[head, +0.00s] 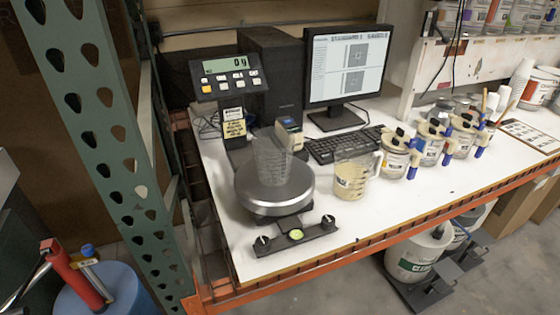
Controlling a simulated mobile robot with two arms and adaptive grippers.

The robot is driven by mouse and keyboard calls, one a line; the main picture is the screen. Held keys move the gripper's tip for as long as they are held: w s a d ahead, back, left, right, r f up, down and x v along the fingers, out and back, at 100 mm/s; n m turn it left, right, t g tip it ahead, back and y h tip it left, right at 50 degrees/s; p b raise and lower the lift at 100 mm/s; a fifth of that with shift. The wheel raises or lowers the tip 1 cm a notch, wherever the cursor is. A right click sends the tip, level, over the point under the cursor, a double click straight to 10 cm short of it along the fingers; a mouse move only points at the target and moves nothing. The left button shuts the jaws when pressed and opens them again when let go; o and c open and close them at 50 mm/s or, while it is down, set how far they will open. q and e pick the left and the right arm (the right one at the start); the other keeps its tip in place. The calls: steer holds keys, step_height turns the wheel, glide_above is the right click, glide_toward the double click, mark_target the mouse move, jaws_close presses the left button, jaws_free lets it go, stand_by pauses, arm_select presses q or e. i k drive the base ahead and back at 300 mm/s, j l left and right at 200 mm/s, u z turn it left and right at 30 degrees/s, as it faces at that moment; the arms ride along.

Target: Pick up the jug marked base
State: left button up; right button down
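A clear jug (356,178) with a handle on its right side stands upright on the white table, right of the scale. It holds a cream-coloured content and has a small label, too small to read. A clear, empty-looking beaker (270,158) stands on the round scale plate (275,200). The scale display (225,65) reads 0 g. Neither of my grippers is in view.
Several lidded cans (397,160) with blue-handled fittings stand right of the jug. A keyboard (345,146) and monitor (346,65) are behind it. A green rack post (100,130) rises at left. The white tabletop (420,200) is clear toward the orange front edge.

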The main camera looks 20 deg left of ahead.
mark_target(354, 161)
steer(key=i+l+z, duration=0.35)
steer(key=i+l, duration=0.5)
steer(key=l, duration=0.2)
steer(key=i+l+z, duration=0.35)
steer(key=i+l, duration=0.45)
steer(key=i, duration=0.15)
steer(key=u, duration=2.4)
